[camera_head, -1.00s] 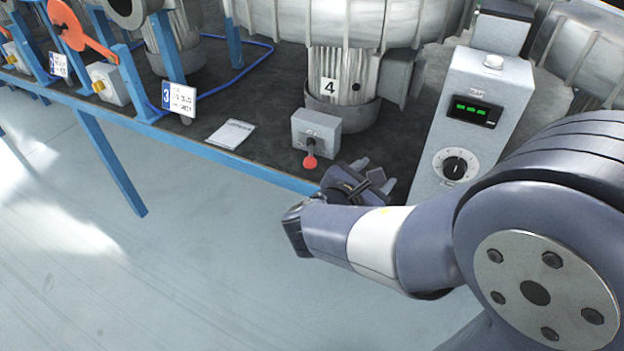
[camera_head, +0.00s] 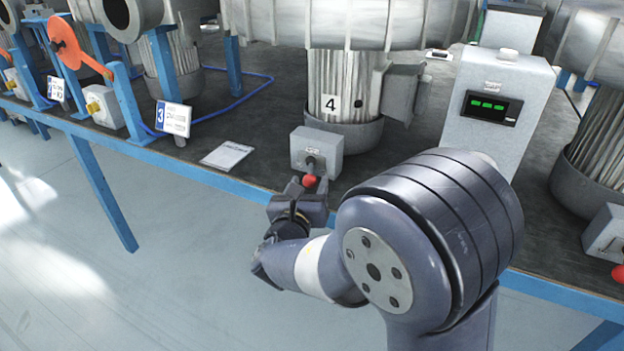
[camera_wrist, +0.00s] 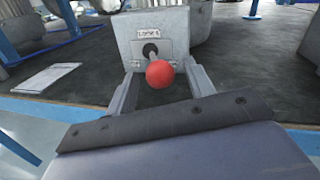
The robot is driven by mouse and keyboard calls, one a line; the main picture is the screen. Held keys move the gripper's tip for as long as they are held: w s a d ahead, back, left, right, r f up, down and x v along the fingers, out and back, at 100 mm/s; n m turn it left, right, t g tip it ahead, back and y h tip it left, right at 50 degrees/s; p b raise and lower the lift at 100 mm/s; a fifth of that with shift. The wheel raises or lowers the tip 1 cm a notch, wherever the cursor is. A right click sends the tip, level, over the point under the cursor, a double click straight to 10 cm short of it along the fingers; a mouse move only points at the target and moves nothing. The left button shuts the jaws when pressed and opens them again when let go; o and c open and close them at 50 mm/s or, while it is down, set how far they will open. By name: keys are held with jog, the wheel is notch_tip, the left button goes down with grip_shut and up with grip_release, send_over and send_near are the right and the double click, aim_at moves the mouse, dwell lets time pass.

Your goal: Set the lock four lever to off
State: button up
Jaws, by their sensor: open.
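The lock four box (camera_head: 327,146) is a small grey box on the bench in front of the blower motor marked 4 (camera_head: 330,104). Its lever (camera_head: 309,181) has a red ball knob and points out and down from the box's front. In the wrist view the box (camera_wrist: 183,22) carries a label that seems to read "Lock 4", and the red knob (camera_wrist: 160,74) sits between my fingers. My gripper (camera_wrist: 160,85) is open, one finger on each side of the knob. Contact with the knob cannot be told. In the head view my gripper (camera_head: 308,188) is partly hidden by my wrist.
A grey control box (camera_head: 497,115) with a green display stands to the right. Another lock box (camera_head: 607,232) with a red knob is at the far right. A paper sheet (camera_head: 227,155) lies to the left, beside sign 3 (camera_head: 173,118). The blue bench edge (camera_head: 230,172) runs below.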

aim_at(312, 176)
jog(key=shift+w+d, duration=0.15)
jog(key=shift+w, duration=0.75)
jog(key=shift+w+d, duration=0.15)
jog(key=shift+w, duration=0.7)
grip_shut()
